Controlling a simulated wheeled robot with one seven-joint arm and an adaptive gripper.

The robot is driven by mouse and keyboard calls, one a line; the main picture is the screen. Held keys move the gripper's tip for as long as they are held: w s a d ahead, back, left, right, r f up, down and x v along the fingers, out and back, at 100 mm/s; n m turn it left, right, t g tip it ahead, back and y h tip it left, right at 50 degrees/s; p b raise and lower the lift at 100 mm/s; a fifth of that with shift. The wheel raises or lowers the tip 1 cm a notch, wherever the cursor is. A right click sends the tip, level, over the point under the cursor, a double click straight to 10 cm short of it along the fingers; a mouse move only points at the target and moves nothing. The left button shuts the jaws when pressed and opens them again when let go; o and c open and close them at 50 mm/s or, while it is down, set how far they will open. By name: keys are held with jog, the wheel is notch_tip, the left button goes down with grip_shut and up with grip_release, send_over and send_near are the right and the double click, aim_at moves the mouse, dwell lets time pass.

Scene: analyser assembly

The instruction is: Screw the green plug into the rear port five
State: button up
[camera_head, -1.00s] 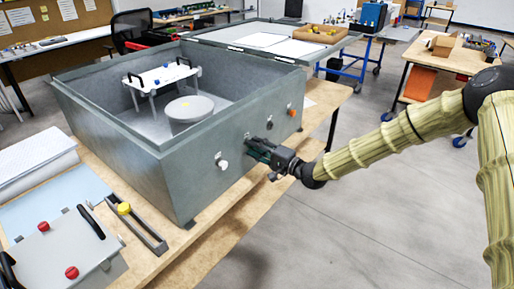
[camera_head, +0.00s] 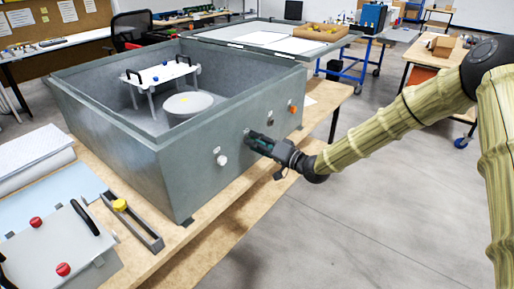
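The grey box (camera_head: 118,135) stands open on the bench, with a row of ports along its right-hand outer wall. A white plug (camera_head: 222,160) sits at the nearer port and an orange plug (camera_head: 292,109) at the far end. A small dark port mark (camera_head: 270,121) shows between the orange plug and my gripper. My gripper (camera_head: 254,141) is level with the middle of this wall, its fingertips close to it; I cannot tell whether they touch. Dark green shows at the fingers, but I cannot make out a green plug there. The finger gap is too small to judge.
Inside the box are a white rack (camera_head: 158,73) and a round pale drum (camera_head: 188,104). A grey panel with red knobs (camera_head: 48,248) and a rail with a yellow knob (camera_head: 120,205) lie on the bench (camera_head: 215,222) at left.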

jog(key=n+b, duration=1.2)
jog(key=n, duration=0.4)
jog(key=shift+n, duration=0.4)
jog(key=shift+w, duration=0.1)
grip_shut()
jog(key=shift+m+h+b, duration=0.3)
jog(key=shift+b, duration=0.05)
